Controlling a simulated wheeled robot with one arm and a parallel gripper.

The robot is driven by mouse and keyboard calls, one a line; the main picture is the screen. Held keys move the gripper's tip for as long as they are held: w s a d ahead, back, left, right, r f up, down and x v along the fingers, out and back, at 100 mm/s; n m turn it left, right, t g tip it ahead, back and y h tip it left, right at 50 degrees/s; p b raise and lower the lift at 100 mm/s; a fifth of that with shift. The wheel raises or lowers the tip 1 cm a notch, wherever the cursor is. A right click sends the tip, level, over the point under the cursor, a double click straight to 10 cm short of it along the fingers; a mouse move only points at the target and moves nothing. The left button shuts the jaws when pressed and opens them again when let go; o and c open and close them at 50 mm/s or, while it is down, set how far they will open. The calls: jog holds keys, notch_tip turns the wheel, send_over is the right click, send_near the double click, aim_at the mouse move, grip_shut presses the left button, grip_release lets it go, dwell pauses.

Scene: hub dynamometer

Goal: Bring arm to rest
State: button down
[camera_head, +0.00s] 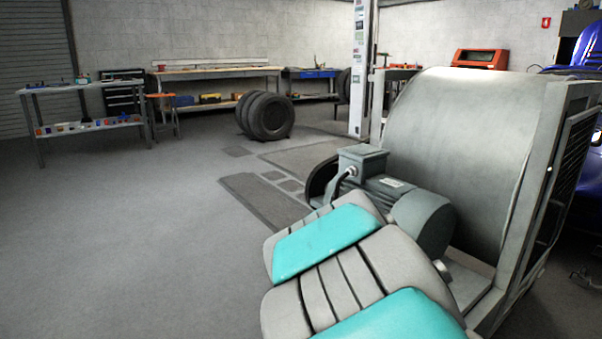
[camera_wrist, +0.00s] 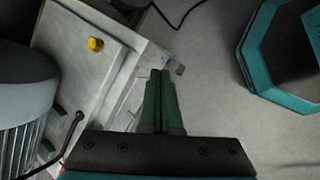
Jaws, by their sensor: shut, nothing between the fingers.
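My gripper (camera_wrist: 161,74) shows in the wrist view with its two dark green fingers together, shut and empty. It is over the grey floor, beside a pale box with a yellow button (camera_wrist: 95,44), and apart from it as far as I can tell. In the head view my arm's grey and teal links (camera_head: 325,240) fill the lower middle, folded in front of the dynamometer. My gripper is hidden in that view.
The dynamometer's big grey drum (camera_head: 450,140) and its motor (camera_head: 400,190) stand close by my arm. A finned grey body (camera_wrist: 25,125) is at the wrist view's left. Stacked tyres (camera_head: 265,115) and workbenches (camera_head: 85,110) stand farther back. The floor at left is clear.

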jog(key=s+a+r+m+g+y+p, duration=0.1)
jog(key=s+m, duration=0.5)
jog(key=s, duration=0.7)
jog(key=s+a+r+m+g+y, duration=0.1)
jog(key=s+a+m+y, duration=0.3)
jog(key=s, duration=0.9)
jog(key=shift+a+r+m+g+y+p, duration=0.4)
jog(key=shift+r+m+y, duration=0.3)
jog(key=shift+r+m, duration=0.2)
